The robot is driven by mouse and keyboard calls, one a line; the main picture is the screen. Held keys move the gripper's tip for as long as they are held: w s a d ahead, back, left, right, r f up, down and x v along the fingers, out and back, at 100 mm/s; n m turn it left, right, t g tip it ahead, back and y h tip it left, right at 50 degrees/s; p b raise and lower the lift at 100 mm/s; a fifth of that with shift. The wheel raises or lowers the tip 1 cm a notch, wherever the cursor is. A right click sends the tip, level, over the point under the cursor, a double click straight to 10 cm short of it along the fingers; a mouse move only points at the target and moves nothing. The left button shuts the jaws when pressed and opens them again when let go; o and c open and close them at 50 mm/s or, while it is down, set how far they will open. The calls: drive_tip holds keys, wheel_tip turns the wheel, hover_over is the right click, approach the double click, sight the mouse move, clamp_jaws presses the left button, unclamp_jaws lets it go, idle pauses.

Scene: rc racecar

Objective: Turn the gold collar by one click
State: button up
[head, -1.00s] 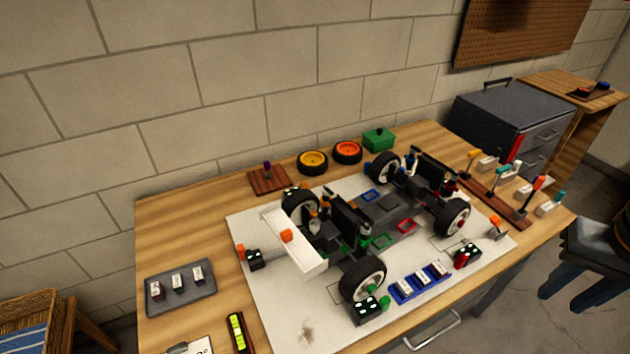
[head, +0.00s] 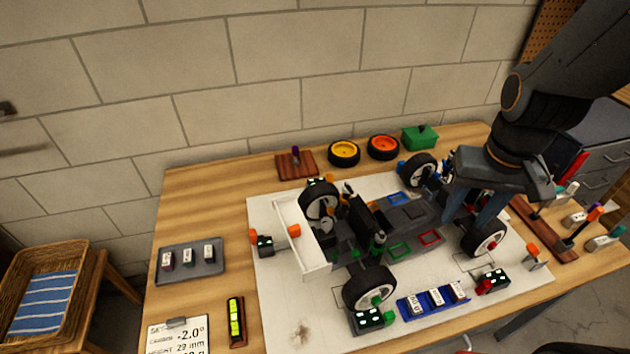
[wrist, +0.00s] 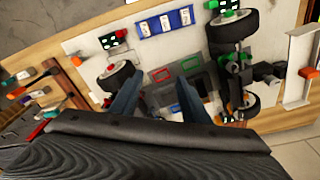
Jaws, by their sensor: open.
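The RC car (head: 405,215) stands on the white mat, its white wing-like plate (head: 300,235) at the left end. It also shows in the wrist view (wrist: 192,82). My gripper (head: 468,222) is over the car's right end, fingers pointing down, open, with nothing seen between them. In the wrist view its two fingers (wrist: 157,82) reach over that end, beside a wheel (wrist: 117,78). I cannot clearly make out the gold collar. A green-ringed shock (head: 378,243) stands at the near left of the car. My gripper and arm hide the upright parts at the car's right end.
A blue tray (head: 432,300) with white blocks lies in front of the car. Yellow (head: 344,153) and orange (head: 383,147) wheels and a green box (head: 420,137) stand behind it. A tool rack (head: 545,230) is at right.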

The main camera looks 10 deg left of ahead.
drive_tip(key=w+a+f+n+g+h+b, duration=0.1)
drive_tip(key=w+a+n, duration=0.3)
drive_tip(key=a, duration=0.5)
drive_tip(key=w+a+f+n+g+h+b, duration=0.1)
drive_tip(key=w+a+n+g+h, duration=0.15)
drive_tip(key=w+a, duration=0.45)
drive_tip(key=w+a+n+b, duration=0.2)
drive_tip(key=a+n, duration=0.2)
drive_tip(key=a, duration=0.7)
drive_tip(key=p+x, duration=0.2)
drive_tip(key=x, duration=0.5)
drive_tip(key=shift+s+d+f, duration=0.2)
drive_tip(key=shift+f, duration=0.1)
